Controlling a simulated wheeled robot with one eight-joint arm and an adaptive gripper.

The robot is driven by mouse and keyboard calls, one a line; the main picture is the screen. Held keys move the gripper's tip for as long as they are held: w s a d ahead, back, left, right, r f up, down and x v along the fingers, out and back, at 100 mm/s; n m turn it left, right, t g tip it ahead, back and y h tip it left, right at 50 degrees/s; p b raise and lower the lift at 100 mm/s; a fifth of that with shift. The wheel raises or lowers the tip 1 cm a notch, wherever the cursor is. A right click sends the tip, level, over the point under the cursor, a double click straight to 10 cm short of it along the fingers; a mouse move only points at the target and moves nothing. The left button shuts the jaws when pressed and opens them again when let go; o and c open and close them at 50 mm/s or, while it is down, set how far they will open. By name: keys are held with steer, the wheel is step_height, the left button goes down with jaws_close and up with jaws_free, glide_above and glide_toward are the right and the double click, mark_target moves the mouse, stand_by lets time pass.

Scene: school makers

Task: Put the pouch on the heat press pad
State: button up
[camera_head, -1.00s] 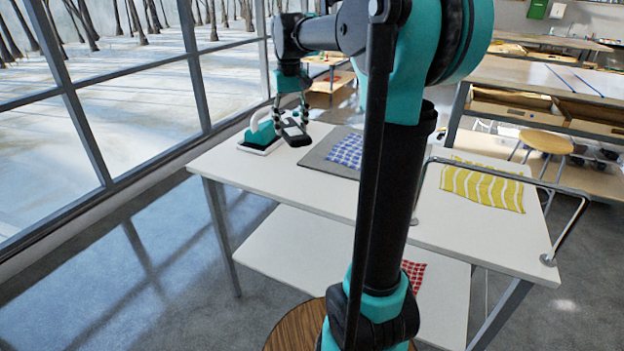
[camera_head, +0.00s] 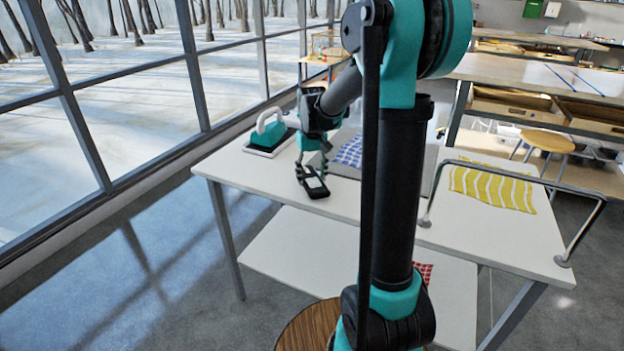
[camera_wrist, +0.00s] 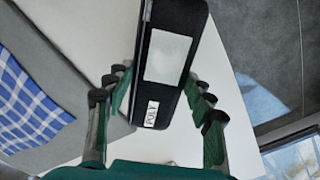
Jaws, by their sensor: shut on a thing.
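A black, flat pouch with a white label and a small "POLY" tag is held in my gripper (camera_head: 311,170); the pouch (camera_head: 316,190) hangs over the front left of the white table. In the wrist view the pouch (camera_wrist: 180,50) lies between the fingers of my gripper (camera_wrist: 160,92), which are shut on it. A grey pad (camera_head: 345,172), which looks like the heat press pad, lies behind and right of the pouch, with a blue checked cloth (camera_head: 349,151) on it. In the wrist view the pad (camera_wrist: 103,130) is on the left, apart from the pouch.
A teal and white press (camera_head: 268,136) stands on its base at the table's back left corner. A yellow striped cloth (camera_head: 490,186) lies on the right of the white table (camera_head: 235,178). A metal rail (camera_head: 585,222) rises at the right end. A red checked cloth (camera_head: 424,271) lies on the lower shelf.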

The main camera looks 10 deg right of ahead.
steer(key=shift+f, duration=0.65)
steer(key=o, duration=1.1)
